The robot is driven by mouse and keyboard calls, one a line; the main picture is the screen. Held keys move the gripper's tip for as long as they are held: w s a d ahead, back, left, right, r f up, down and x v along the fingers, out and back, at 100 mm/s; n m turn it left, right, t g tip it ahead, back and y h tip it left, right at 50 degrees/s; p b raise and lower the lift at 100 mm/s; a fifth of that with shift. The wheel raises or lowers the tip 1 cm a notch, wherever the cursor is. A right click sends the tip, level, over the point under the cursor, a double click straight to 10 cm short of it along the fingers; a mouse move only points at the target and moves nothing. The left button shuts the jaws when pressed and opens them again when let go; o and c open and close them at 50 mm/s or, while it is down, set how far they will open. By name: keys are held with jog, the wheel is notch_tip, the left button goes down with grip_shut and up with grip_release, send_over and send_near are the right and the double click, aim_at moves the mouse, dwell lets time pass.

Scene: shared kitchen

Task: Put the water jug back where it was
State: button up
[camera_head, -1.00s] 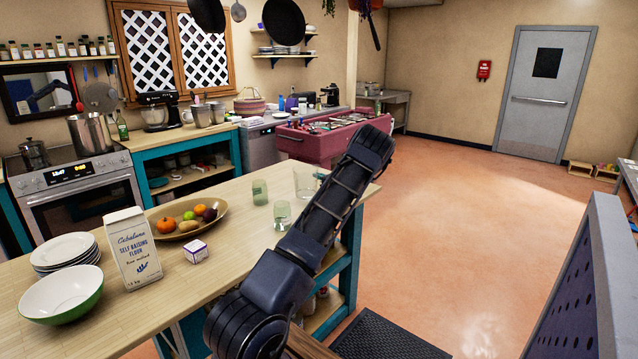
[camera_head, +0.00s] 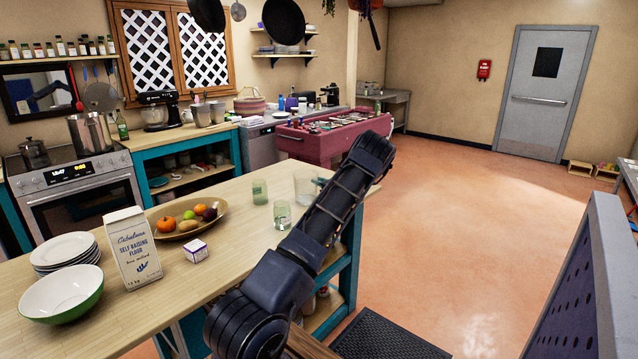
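A clear glass vessel (camera_head: 303,186), which looks like the water jug, stands upright near the far right end of the wooden island counter. My arm covers its right part, so I cannot see its whole shape. My arm reaches over the right side of the counter, beside this vessel in the picture. My gripper does not show; it is beyond or behind the arm links. I cannot tell whether it touches the vessel.
Two drinking glasses, a greenish one (camera_head: 259,191) and a clear one (camera_head: 282,215), stand left of the vessel. A fruit bowl (camera_head: 163,231), a small box (camera_head: 196,251), a flour carton (camera_head: 132,249), plates (camera_head: 64,253) and a green bowl (camera_head: 62,295) fill the counter's left.

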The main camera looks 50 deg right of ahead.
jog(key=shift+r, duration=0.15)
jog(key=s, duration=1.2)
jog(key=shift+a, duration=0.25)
